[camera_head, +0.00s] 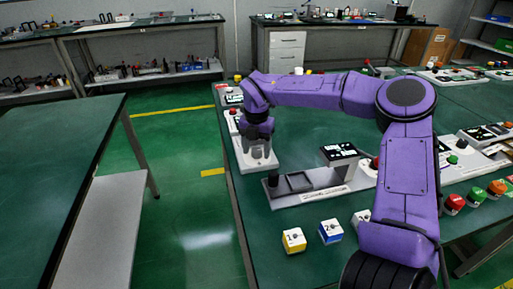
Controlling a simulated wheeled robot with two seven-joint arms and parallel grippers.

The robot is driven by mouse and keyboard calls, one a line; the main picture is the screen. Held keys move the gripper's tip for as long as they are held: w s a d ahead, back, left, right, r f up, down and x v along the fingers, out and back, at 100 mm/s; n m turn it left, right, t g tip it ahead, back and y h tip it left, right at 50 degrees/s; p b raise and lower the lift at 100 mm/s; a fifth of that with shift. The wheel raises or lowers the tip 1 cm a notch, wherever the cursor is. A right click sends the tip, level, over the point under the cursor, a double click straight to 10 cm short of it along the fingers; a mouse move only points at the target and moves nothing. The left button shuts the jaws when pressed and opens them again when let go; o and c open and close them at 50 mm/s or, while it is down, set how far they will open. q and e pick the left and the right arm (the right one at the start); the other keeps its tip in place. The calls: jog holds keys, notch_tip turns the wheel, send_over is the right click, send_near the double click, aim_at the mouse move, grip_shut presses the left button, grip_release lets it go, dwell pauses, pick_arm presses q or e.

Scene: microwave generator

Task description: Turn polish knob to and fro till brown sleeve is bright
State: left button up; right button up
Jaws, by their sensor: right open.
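My purple right arm reaches in from the lower right and bends over the table. Its dark gripper (258,147) points down at the table's left side and is open. It is above a white-based station (250,164), close to small grey upright parts there; I cannot tell whether it touches them. I cannot tell which knob is the polish knob. No brown sleeve can be made out. My left gripper is not in view.
Yellow (294,241), blue (331,231) and white blocks stand on the green table (262,222) in front of the panel. Red, orange and green buttons (476,196) are at the right. Another green table (60,150) stands left across an aisle.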

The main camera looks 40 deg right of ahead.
jog(key=c, duration=1)
jog(key=shift+c, duration=0.2)
jog(key=shift+r+n+p, duration=0.2)
jog(key=shift+n+p, duration=0.75)
jog(key=shift+n, duration=0.05)
jog(key=n+p, duration=0.3)
jog(key=n, duration=0.1)
jog(key=n+p, duration=0.3)
jog(key=n, duration=0.1)
jog(key=shift+w+f+n+p, duration=0.1)
jog(key=shift+n+p, duration=0.55)
jog(key=shift+n, duration=0.75)
